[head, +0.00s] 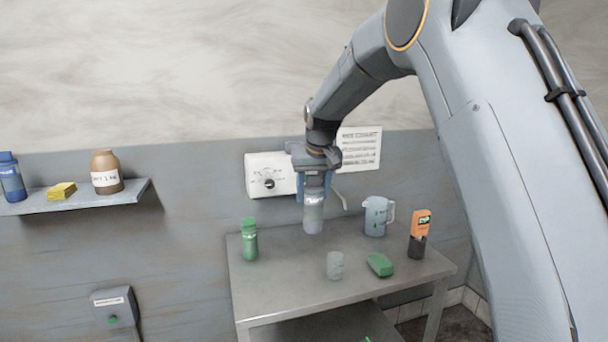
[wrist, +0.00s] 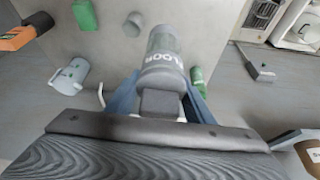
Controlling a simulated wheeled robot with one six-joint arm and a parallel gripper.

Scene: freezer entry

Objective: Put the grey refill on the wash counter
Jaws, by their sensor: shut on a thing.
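The grey refill (head: 314,212) is a pale grey bottle, upright under my gripper (head: 314,180) in the head view. My gripper is shut on its upper part. In the wrist view the refill (wrist: 164,58) shows lettering and points away from the camera between the blue fingers (wrist: 155,100). The wash counter (head: 290,293) is a grey metal table against the wall. The refill is over the rear part of its top; I cannot tell whether its base touches the surface.
On the counter stand a green bottle (head: 249,240), a grey cup (head: 335,265), a green sponge (head: 379,264), a measuring jug (head: 376,216) and an orange-and-black device (head: 419,233). A wall box (head: 262,176) is behind my gripper. A shelf (head: 80,199) is at left.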

